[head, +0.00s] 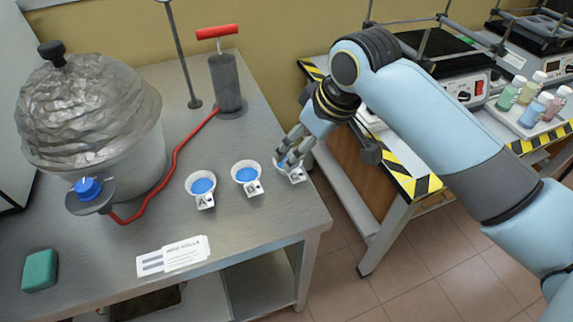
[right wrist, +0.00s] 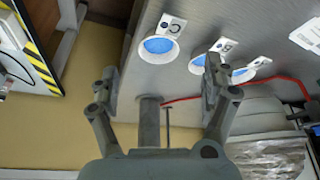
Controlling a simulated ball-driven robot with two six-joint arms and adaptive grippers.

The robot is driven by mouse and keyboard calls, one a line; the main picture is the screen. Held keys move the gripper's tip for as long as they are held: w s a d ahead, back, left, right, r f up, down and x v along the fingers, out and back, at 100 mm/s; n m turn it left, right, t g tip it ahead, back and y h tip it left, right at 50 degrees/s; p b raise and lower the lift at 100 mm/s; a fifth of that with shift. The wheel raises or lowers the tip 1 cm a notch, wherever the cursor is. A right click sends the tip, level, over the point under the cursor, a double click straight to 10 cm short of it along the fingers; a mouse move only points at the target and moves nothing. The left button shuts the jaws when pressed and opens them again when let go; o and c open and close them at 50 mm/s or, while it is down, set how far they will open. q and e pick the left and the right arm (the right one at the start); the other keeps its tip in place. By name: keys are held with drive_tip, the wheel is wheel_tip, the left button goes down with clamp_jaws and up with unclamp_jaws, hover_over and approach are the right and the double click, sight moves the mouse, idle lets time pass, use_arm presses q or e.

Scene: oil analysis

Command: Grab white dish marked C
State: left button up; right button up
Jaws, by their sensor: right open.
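The white dish marked C (head: 296,178) stands at the right end of a row on the metal table, mostly hidden in the head view by my right gripper (head: 289,158). In the right wrist view the dish marked C (right wrist: 146,55) holds blue liquid, and its tag with the letter C shows clearly. My right gripper (right wrist: 161,68) is open and empty, its fingers on either side of this dish in the picture. Whether they touch it I cannot tell. Dish B (head: 246,165) and dish A (head: 190,184) stand to its left. My left gripper is not in view.
A foil-topped vessel (head: 88,110) with a red hose (head: 176,152) stands at the left, near a pump (head: 226,84) with a red handle. Paper cards (head: 173,256) and a green block (head: 40,270) lie in front. A striped-edge bench (head: 416,186) stands right, across a gap.

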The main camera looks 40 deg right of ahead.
drive_tip(key=x, duration=0.8)
drive_tip(key=shift+w, duration=0.15)
drive_tip(key=c, duration=1.2)
